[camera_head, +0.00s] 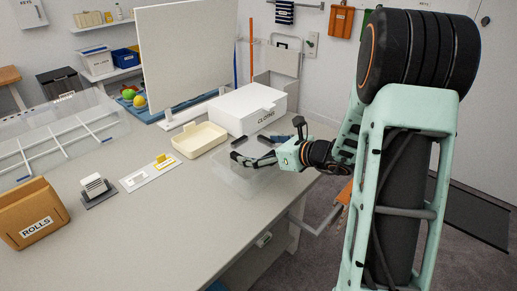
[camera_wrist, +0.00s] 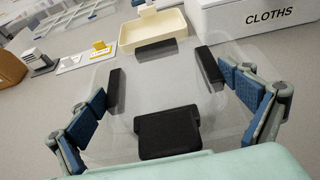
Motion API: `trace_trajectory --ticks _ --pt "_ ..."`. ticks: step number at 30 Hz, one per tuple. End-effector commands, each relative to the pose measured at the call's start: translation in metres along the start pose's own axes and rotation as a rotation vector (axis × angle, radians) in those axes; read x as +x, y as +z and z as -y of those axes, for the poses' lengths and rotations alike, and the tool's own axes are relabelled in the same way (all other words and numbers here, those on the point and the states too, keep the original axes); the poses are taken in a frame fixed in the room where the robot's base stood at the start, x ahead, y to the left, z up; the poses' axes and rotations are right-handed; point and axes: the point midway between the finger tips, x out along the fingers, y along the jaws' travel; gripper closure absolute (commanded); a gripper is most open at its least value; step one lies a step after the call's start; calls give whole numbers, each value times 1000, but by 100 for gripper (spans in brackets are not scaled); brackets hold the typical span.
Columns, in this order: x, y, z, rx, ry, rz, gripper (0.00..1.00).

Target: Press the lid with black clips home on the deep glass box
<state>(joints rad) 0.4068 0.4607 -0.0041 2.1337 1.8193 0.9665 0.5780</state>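The lid with black clips is a clear panel (camera_wrist: 160,85) with a black clip along each side. It fills the middle of the wrist view. My gripper (camera_wrist: 165,88) has its blue-padded fingers far apart, one against the left clip and one against the right clip, so it appears shut on the lid. In the head view my gripper (camera_head: 275,150) is at the right end of the lid, over the table's right part. The deep glass box (camera_head: 240,181) shows faintly beneath the lid. I cannot tell whether the lid touches the box rim.
A cream tray (camera_head: 200,141) and a white CLOTHS box (camera_head: 249,110) stand close behind. A small plate with a yellow block (camera_head: 150,173), a grey holder (camera_head: 96,190) and a ROLLS box (camera_head: 33,213) are to the left. The front table surface (camera_head: 170,240) is clear.

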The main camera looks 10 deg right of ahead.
Motion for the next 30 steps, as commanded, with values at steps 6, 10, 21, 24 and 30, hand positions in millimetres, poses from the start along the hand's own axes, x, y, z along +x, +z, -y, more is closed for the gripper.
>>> trace_trajectory --ticks 6,10,21,24,30 --pt "0 0 0 0 0 0 0" --pt "-3 0 1 0 -2 0 0" --pt "-70 1 1 -1 -5 1 0" --pt "-89 1 1 -1 -4 1 0" --pt "-114 0 0 1 -2 0 0"
